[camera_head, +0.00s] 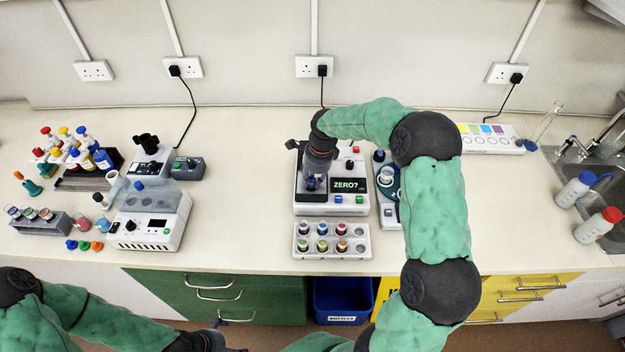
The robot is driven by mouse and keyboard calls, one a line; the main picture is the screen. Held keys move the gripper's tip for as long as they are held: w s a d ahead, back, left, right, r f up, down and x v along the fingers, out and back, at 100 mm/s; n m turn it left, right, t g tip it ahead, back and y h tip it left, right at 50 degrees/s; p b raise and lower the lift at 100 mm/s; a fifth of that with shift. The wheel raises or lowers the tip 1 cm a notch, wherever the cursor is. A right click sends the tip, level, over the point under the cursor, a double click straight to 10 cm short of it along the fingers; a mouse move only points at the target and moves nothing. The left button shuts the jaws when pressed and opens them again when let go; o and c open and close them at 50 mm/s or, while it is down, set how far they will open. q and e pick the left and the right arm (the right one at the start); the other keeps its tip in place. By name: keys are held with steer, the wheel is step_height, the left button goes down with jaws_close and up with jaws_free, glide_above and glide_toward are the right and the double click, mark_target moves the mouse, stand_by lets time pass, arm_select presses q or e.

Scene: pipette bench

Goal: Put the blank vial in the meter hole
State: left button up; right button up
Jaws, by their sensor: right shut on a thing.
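The meter (332,208) is a white box with a dark top and a display reading "ZERO?", standing mid-bench. My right gripper (314,186) points down over the left part of the meter's top. It is shut on a small vial, taken as the blank vial, which the fingers mostly hide. The meter hole is hidden under the gripper, so I cannot tell whether the vial is above it or in it. My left gripper (228,347) is low at the bottom edge, in front of the bench and partly cut off; its jaws are unclear.
A white vial rack (332,256) with several coloured-cap vials stands in front of the meter. Another device (388,208) is close at its right, partly behind my arm. A white instrument (150,222) and bottles are at left; a sink (592,165) at right.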

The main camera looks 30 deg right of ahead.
steer(key=shift+f, duration=0.1)
steer(key=shift+f, duration=0.25)
steer(key=shift+s+a+f+b, duration=0.1)
steer(key=shift+s+f+b, duration=0.05)
steer(key=shift+f+b, duration=0.15)
steer(key=o, duration=0.9)
steer(key=shift+s, duration=0.1)
steer(key=shift+o, duration=0.2)
steer(key=shift+a+f, duration=0.15)
steer(key=shift+f, duration=0.05)
steer(key=shift+s+f, duration=0.1)
steer(key=shift+r, duration=0.45)
step_height(320, 180, up, 13)
steer(key=d+p, duration=0.2)
steer(key=shift+s, duration=0.25)
